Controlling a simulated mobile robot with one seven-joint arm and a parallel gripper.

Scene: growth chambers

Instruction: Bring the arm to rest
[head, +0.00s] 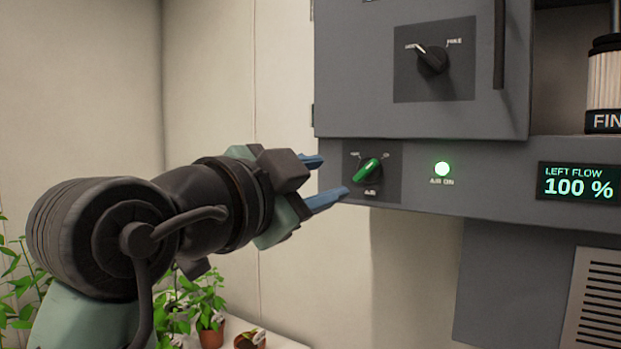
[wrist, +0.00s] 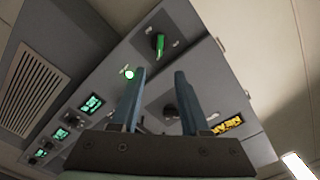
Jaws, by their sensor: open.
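My gripper (head: 330,178) is open and empty in the head view. Its two blue fingers point right at the grey cabinet's lower panel, just left of the green AIR knob (head: 367,171). I cannot tell for sure whether a finger touches the panel, but none is around the knob. In the wrist view the open fingers of the gripper (wrist: 160,76) stand apart in front of the panel, with the green knob (wrist: 159,43) beyond their tips. My arm reaches in from the lower left of the head view.
A lit AIR ON lamp (head: 442,169) and a LEFT FLOW display (head: 579,184) reading 100 % are right of the knob. Above are a dark selector knob (head: 432,60) and a door handle (head: 499,45). Potted plants (head: 205,300) stand below my arm. The wall side left is open.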

